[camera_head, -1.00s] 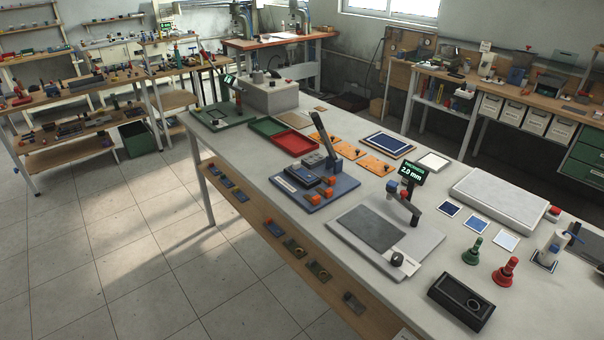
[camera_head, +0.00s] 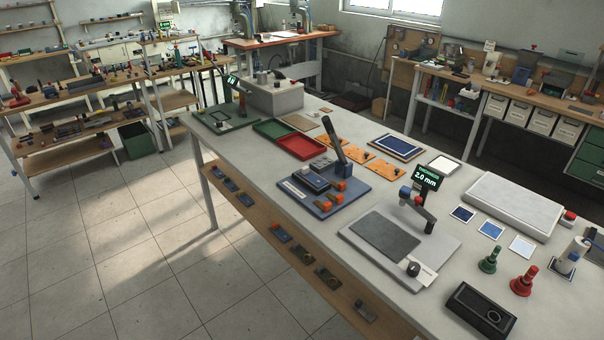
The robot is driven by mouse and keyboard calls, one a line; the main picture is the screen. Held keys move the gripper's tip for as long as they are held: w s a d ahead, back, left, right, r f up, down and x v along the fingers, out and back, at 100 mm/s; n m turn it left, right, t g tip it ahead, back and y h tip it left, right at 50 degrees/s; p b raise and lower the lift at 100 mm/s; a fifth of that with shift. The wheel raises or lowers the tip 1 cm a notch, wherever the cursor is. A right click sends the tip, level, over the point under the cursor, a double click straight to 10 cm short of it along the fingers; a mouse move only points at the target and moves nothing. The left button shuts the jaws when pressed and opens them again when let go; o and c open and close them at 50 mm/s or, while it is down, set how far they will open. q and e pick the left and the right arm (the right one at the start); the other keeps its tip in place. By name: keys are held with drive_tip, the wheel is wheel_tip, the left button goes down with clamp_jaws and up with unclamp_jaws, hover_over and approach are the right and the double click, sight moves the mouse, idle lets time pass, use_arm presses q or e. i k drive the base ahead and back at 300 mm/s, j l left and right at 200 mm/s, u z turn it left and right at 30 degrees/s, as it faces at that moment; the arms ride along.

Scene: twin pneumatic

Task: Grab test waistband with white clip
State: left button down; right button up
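Neither of my grippers is in view. I cannot make out a waistband or a white clip with certainty. A dark grey flat piece (camera_head: 386,237) lies on a pale plate (camera_head: 362,262) on the long table. Beside it stands a gauge with a lit display (camera_head: 428,178) reading 2.0 mm. A small white piece (camera_head: 427,279) with a black knob lies at the plate's near right edge. A blue fixture (camera_head: 325,206) with a raised dark lever and orange blocks stands further left.
The long grey table (camera_head: 262,180) also holds a red tray (camera_head: 301,147), a green tray (camera_head: 270,131), orange plates, a green-handled tool (camera_head: 489,261), a red-handled tool (camera_head: 525,281) and a black box (camera_head: 480,312). A wooden lower shelf (camera_head: 262,222) runs along its side. The tiled floor at left is clear.

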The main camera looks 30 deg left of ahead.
sight(310, 176)
drive_tip(key=i+j, duration=0.1)
drive_tip(key=j, duration=0.3)
drive_tip(key=i+j, duration=0.1)
drive_tip(key=j, duration=0.3)
drive_tip(key=i+j+u, duration=0.1)
drive_tip(key=j, duration=0.3)
drive_tip(key=i+j, duration=0.15)
drive_tip(key=j, duration=0.25)
drive_tip(key=i+j, duration=0.1)
drive_tip(key=j, duration=0.3)
drive_tip(key=i+j, duration=0.1)
drive_tip(key=j, duration=0.3)
drive_tip(key=i+j+u, duration=0.1)
drive_tip(key=j, duration=0.3)
drive_tip(key=i+j, duration=0.15)
drive_tip(key=j, duration=0.25)
